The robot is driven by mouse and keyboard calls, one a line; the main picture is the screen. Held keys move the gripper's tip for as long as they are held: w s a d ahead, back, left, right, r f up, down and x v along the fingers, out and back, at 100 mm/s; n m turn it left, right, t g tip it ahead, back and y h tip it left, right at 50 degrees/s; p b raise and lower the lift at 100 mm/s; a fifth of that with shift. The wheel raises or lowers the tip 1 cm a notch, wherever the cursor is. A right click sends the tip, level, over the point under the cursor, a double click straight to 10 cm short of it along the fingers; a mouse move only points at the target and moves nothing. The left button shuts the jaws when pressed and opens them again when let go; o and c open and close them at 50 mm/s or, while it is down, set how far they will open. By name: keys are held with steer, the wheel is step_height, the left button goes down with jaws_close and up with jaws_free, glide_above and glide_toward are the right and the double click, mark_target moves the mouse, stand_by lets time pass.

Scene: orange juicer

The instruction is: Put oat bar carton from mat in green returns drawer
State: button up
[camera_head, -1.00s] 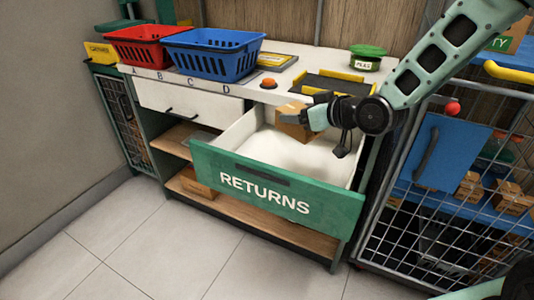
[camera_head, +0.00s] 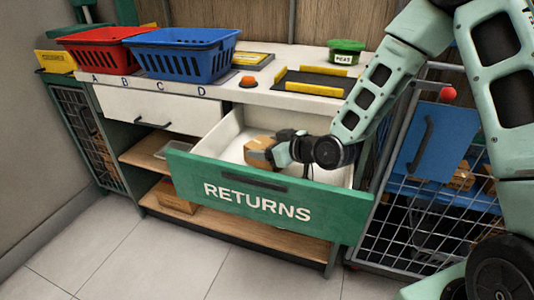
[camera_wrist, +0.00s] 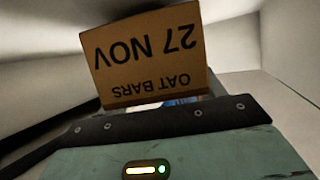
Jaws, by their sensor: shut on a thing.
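The oat bar carton (camera_head: 259,151) is a small brown box held at the tip of my gripper (camera_head: 276,152). In the wrist view the carton (camera_wrist: 150,55) shows the upside-down print "OAT BARS" and "27 NOV", with pale drawer walls around it. My gripper is shut on the carton. The green returns drawer (camera_head: 262,207) is pulled open, with a white inside, and the carton is inside its opening, below the rim of the counter. Whether the carton touches the drawer floor cannot be told. The mat (camera_head: 312,82), dark with yellow edges, lies bare on the counter.
A red basket (camera_head: 98,50) and a blue basket (camera_head: 183,55) stand on the counter at left. A wire cage (camera_head: 412,208) with a blue panel stands at right.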

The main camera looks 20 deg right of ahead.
steer(key=shift+f, duration=0.65)
steer(key=shift+f, duration=0.2)
steer(key=o, duration=1.1)
steer(key=shift+r, duration=0.2)
steer(key=shift+s+d+r, duration=0.15)
steer(key=shift+s, duration=0.05)
steer(key=v, duration=0.7)
